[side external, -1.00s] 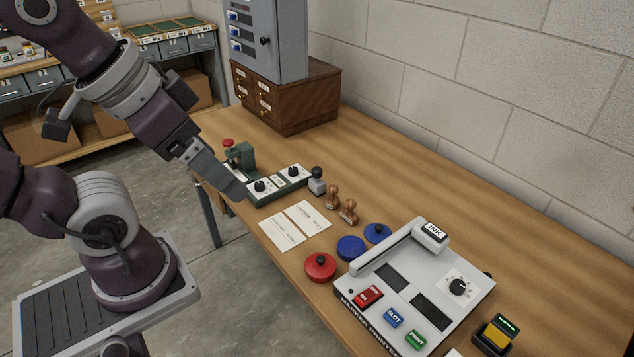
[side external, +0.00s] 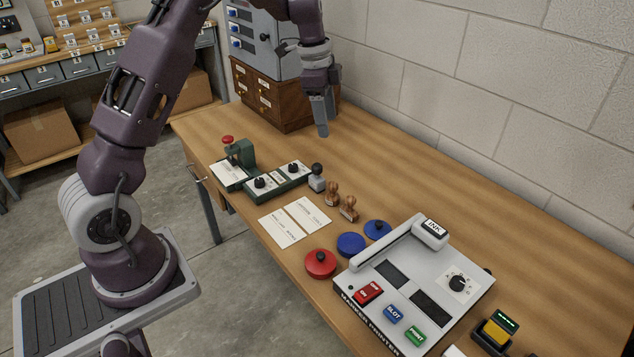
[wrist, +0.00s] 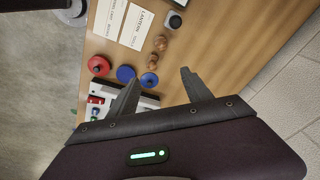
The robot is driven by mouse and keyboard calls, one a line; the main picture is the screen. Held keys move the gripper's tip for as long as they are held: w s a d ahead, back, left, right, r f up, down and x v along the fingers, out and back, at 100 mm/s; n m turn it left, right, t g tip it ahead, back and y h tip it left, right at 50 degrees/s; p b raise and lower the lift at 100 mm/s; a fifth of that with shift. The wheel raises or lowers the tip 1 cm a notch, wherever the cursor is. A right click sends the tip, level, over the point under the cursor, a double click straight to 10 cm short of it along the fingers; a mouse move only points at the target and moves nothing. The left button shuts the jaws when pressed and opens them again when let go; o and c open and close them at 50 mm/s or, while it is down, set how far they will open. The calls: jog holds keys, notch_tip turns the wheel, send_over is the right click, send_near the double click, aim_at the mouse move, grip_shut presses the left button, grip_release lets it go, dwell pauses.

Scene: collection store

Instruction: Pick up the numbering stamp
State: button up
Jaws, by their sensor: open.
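A small grey stamp with a black ball handle (side external: 317,179), which looks like the numbering stamp, stands upright on the wooden table beside the green dial unit. In the wrist view it shows near the top edge (wrist: 173,20), beyond my fingertips. My gripper (side external: 322,130) points down above the back of the table, well above and behind the stamp. In the wrist view my gripper (wrist: 160,76) has its two fingers spread apart with nothing between them. No part of the stamp is touched.
Two wooden-handled stamps (side external: 340,203) stand just right of the grey stamp. White cards (side external: 295,222) lie in front. A green press with a red knob (side external: 240,155), red (side external: 320,264) and blue (side external: 351,246) lidded tins and a marker printer (side external: 415,285) surround the area. The table's right rear is clear.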

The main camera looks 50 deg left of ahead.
aim_at(317, 174)
jog(key=w+a+f+m, duration=0.1)
jog(key=a+f+m, duration=0.1)
jog(key=f, duration=0.3)
jog(key=w+a+f+m+g, duration=0.1)
jog(key=a+f+m, duration=0.1)
jog(key=f, duration=0.3)
jog(key=w+a+f+m, duration=0.1)
jog(key=a+f, duration=0.2)
jog(key=f, duration=0.3)
jog(key=shift+w+a+f+m+g+y, duration=0.1)
jog(key=shift+a+m+g+y, duration=0.1)
jog(key=shift+m+g+y, duration=0.15)
notch_tip(317, 174, down, 7)
jog(key=shift+a+f, duration=0.1)
jog(key=shift+a, duration=0.05)
grip_shut()
